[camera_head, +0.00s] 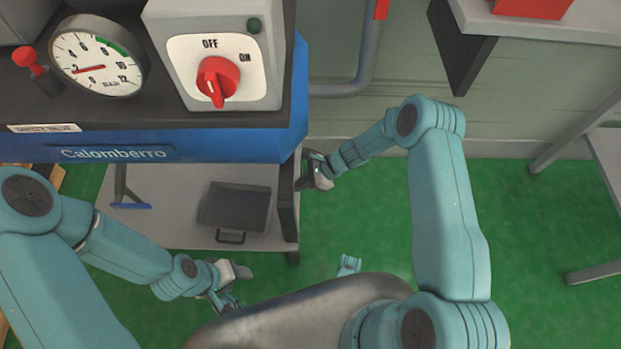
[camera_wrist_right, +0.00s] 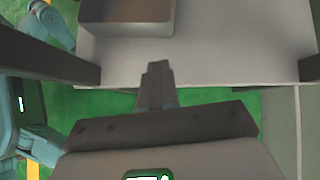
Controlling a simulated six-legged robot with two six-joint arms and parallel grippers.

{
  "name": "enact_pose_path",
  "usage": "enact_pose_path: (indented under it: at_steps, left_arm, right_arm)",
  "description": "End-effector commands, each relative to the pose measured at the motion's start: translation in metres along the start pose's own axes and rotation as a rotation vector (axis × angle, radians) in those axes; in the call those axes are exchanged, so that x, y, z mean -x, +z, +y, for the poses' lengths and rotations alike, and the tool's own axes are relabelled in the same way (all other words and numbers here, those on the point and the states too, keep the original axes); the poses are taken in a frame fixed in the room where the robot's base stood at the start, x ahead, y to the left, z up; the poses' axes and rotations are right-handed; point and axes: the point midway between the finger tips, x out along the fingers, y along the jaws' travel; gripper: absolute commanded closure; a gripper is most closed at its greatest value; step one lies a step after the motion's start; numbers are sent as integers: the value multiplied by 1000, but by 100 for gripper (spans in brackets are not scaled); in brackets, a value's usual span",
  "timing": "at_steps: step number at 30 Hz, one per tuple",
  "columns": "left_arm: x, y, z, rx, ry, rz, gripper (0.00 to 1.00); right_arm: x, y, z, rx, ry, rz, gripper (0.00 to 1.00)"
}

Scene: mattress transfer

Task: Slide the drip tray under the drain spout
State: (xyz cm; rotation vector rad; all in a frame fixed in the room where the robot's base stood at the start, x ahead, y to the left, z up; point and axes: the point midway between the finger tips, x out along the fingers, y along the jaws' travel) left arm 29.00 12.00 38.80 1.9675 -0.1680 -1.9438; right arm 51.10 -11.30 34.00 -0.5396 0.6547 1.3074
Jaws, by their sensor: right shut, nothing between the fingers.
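The dark grey drip tray (camera_head: 235,207) lies flat on the low shelf under the machine, its handle (camera_head: 230,237) toward the shelf's front edge. In the right wrist view a grey box edge, likely the tray (camera_wrist_right: 126,12), shows at the top. My right gripper (camera_head: 314,176) is shut and empty beside the shelf's right post, apart from the tray. In the wrist view its fingers (camera_wrist_right: 157,72) are together. My left gripper (camera_head: 237,287) is in front of the shelf, below the tray handle, with its fingers apart. I cannot make out the drain spout for certain.
Green floor (camera_head: 365,235) is clear to the right.

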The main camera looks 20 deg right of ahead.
Motion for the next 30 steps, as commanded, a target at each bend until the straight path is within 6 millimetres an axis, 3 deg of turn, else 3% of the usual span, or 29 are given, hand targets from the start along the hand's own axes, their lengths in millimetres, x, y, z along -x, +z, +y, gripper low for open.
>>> enact_pose_path:
  at_steps: [1, 4, 9, 25, 30]
  left_arm:
    - [-7, 0, -3, 1, 0, 0, 46]
    - [-12, -1, -5, 3, 0, 3, 46]
    - [-15, -3, -7, 7, -1, 7, 46]
    - [-16, -4, -8, 9, -1, 9, 46]
    - [-22, -5, -11, 12, -1, 12, 46]
  right_arm:
    - [-14, -2, 1, 3, 2, 0, 100]
    - [-34, -2, 1, 3, 3, 0, 100]
    - [-47, 18, 0, 4, 1, 0, 100]
    - [-54, 27, -3, 3, 0, 0, 100]
    - [-69, 40, -3, 5, 2, 0, 100]
